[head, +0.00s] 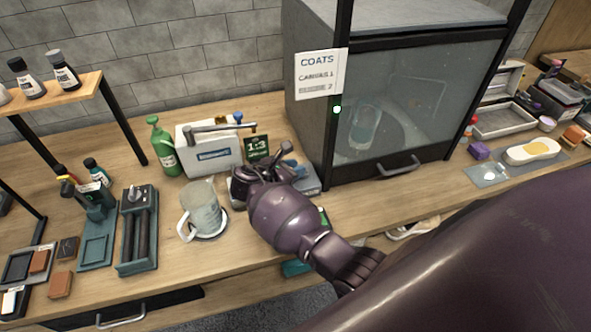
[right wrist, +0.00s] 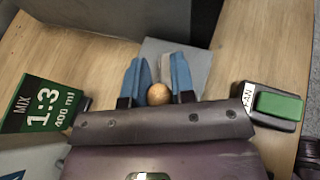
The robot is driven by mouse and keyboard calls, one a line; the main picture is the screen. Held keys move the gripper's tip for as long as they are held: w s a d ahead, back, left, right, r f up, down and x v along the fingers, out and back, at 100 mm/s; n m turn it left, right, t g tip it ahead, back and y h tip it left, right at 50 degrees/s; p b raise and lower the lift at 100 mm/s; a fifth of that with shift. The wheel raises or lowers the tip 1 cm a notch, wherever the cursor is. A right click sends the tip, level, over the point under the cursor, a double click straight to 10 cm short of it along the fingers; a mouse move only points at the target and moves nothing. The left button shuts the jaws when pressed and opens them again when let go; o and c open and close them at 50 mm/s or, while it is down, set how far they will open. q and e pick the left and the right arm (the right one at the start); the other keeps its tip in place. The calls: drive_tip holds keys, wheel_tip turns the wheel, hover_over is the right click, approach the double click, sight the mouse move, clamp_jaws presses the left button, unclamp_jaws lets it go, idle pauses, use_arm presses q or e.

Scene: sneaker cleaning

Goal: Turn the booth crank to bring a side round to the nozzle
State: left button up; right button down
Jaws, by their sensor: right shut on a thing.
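The spray booth (head: 310,60) stands at the back right of the bench, with its glass front closed. My right gripper (head: 280,168) is at the booth's left front corner. In the right wrist view its blue fingers (right wrist: 158,75) are shut on a round wooden knob (right wrist: 159,94), which looks like the crank's handle. The rest of the crank is hidden by the gripper. The nozzle cannot be made out. My left gripper is out of view.
A 1:3 mix sign (head: 257,148) and a white box (head: 208,150) stand left of the gripper. A jug (head: 203,208) is close to my right wrist. A fan switch with a green button (right wrist: 279,106) is beside the gripper. A coats card (head: 320,74) hangs on the booth.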

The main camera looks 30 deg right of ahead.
drive_tip(key=shift+w+a+r, duration=0.1)
drive_tip(key=shift+w+r, duration=0.1)
drive_tip(key=shift+w, duration=0.05)
drive_tip(key=c, duration=1.3)
unclamp_jaws()
drive_tip(key=o, duration=0.3)
drive_tip(key=shift+w+f, duration=0.1)
drive_tip(key=shift+f, duration=0.05)
drive_tip(key=v, duration=1)
drive_tip(key=shift+a+b, duration=0.35)
